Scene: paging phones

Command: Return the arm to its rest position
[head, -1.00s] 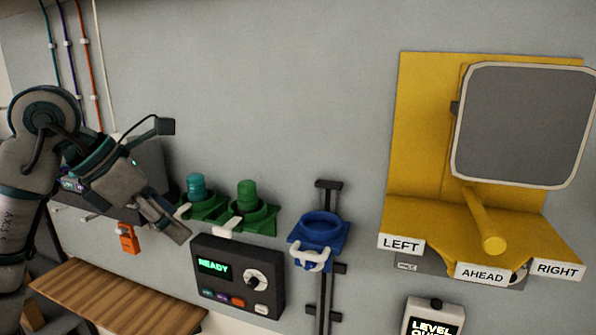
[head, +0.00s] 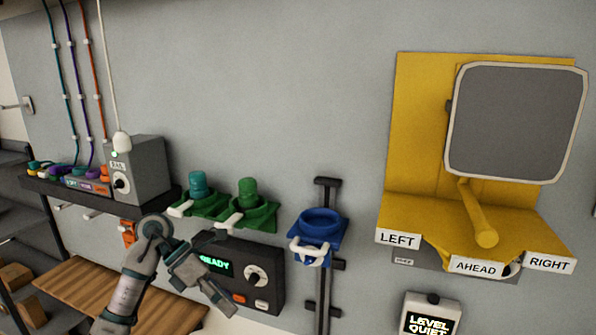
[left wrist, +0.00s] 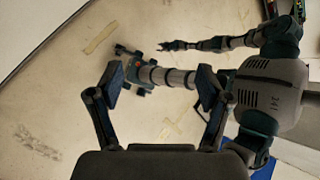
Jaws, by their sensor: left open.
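My left arm comes in low at the left of the head view, and its gripper (head: 220,295) hangs in front of the left part of the black READY box. In the left wrist view, the left gripper's two fingers (left wrist: 160,88) stand wide apart with nothing between them. Beyond them that view shows pale floor and parts of my own body. My right gripper does not show in the head view, and I cannot make it out surely in the left wrist view.
The READY box (head: 262,288) is partly hidden behind my left gripper. Teal (head: 198,185) and green (head: 247,190) cylinders sit in green wall holders. A blue holder (head: 320,222), a yellow bracket (head: 418,120), a grey box (head: 150,170) and a wooden bench (head: 75,285) are around.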

